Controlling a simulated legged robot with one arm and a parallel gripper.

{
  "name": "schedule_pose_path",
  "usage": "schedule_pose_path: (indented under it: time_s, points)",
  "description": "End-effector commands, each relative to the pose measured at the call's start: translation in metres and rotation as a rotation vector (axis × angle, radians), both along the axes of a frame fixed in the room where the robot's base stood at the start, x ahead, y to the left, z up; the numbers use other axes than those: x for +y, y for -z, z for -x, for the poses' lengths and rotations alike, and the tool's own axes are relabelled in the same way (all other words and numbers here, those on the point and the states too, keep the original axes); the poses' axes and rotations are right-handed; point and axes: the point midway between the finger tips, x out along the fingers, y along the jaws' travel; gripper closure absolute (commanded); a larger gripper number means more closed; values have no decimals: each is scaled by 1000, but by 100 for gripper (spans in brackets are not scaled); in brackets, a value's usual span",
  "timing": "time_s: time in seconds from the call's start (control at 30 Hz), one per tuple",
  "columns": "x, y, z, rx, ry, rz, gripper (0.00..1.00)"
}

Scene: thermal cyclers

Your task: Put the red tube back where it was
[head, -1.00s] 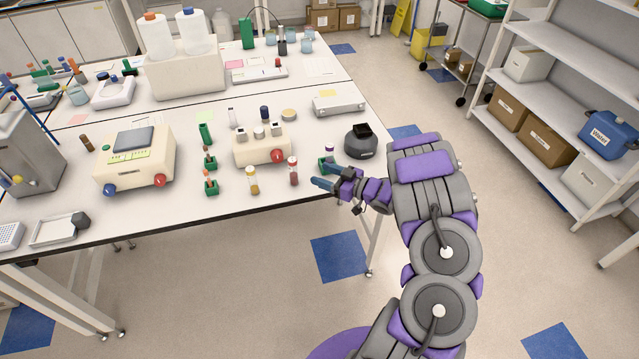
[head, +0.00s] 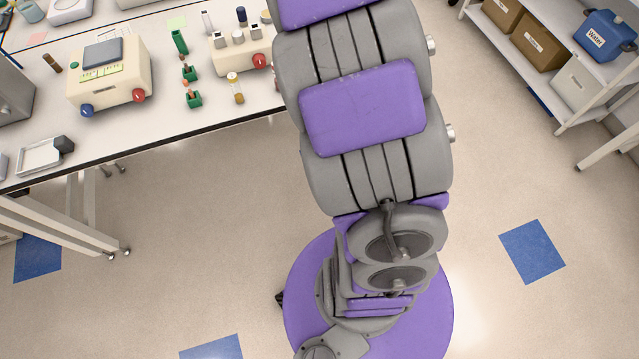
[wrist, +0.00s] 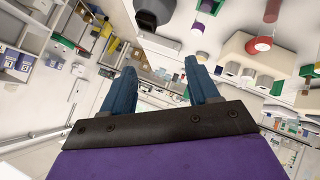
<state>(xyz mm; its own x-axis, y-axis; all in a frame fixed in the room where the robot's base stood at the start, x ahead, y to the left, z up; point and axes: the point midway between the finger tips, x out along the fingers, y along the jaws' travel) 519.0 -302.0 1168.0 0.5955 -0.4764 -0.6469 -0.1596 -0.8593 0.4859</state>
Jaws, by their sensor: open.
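My gripper (wrist: 160,72) shows in the wrist view with its two blue fingers spread apart and nothing between them. It is outside the head view. A red tube (wrist: 271,11) with a pale cap stands near the top right of the wrist view, beside the cream device (wrist: 240,50) with a red knob, apart from my fingers. A purple tube (wrist: 206,6) at a green holder is to its left. In the head view my arm hides the red tube's spot. Two small green holders (head: 193,98) with tubes and a yellow tube (head: 235,88) stand on the bench.
The bench (head: 150,140) fills the upper left, with a cream cycler (head: 110,75) and a metal tray (head: 40,155) on it. A dark round device (wrist: 157,12) is at the top of the wrist view. Shelves (head: 575,85) stand at right. The floor between is clear.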

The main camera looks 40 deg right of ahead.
Motion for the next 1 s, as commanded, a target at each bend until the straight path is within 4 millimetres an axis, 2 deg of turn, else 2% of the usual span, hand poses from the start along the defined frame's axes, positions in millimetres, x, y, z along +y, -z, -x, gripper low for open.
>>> schedule_pose_path:
  time_s: [0.03,0.17,0.2,0.37,0.5,0.6,0.7,0.8,1.0]
  points:
    - [16,-11,14,24,35,-14,40]
    - [58,-21,64,127,134,-89,40]
    - [74,-23,81,161,155,-117,40]
    - [147,-20,155,333,199,-258,40]
    - [217,-16,226,511,177,-387,40]
    - [257,-15,274,636,138,-461,40]
    - [286,-16,313,738,98,-510,40]
    - [300,-17,337,803,70,-537,40]
    - [307,-19,348,832,58,-549,40]
